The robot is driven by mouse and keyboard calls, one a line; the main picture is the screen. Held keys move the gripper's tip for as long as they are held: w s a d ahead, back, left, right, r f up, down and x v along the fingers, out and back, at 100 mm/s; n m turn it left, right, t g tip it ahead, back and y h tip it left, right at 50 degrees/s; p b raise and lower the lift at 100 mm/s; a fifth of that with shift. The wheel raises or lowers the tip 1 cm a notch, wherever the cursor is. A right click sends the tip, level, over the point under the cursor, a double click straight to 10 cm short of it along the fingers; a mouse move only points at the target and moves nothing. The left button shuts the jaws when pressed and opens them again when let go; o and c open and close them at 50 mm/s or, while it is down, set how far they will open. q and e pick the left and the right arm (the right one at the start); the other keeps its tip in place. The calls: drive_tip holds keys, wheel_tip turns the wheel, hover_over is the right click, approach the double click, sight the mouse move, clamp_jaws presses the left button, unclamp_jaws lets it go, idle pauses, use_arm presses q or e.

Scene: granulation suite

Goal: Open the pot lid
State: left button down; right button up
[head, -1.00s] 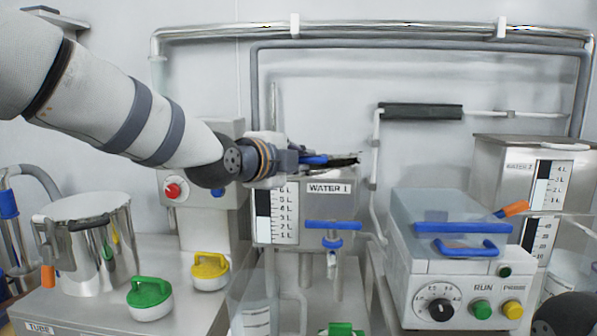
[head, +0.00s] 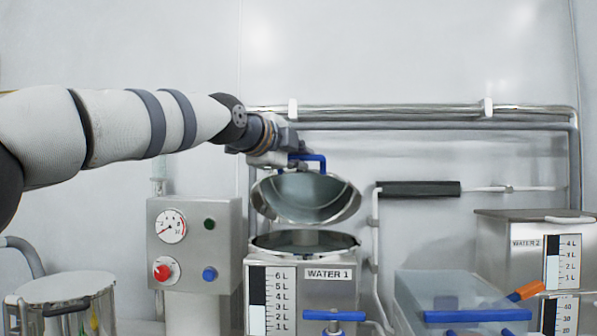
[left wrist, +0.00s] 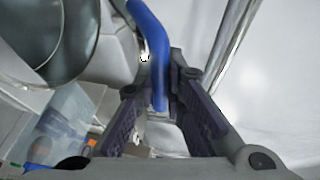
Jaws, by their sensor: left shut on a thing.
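The pot is the metal WATER 1 tank (head: 336,292) with a level scale on its front. Its round rim (head: 268,246) is open at the top. The metal lid (head: 306,198) hangs tilted above the opening, its hollow underside facing me. My left gripper (head: 293,158) is shut on the lid's blue handle (head: 322,161). In the left wrist view the blue handle (left wrist: 148,45) runs between the fingers of the gripper (left wrist: 168,108), and the lid (left wrist: 78,45) is at the upper left. My right gripper is not in view.
Pipes (head: 400,115) run along the wall behind. A control box with a gauge (head: 195,242) stands left of the tank. A clear-lidded machine (head: 455,290) and the WATER 2 tank (head: 520,262) stand to the right. A steel pot (head: 68,290) is at the lower left.

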use_arm(q)
drive_tip(key=shift+w+r, duration=0.1)
drive_tip(key=shift+r, duration=0.1)
drive_tip(key=c, duration=1.7)
unclamp_jaws()
drive_tip(key=shift+o, duration=0.2)
drive_tip(key=v, duration=1.2)
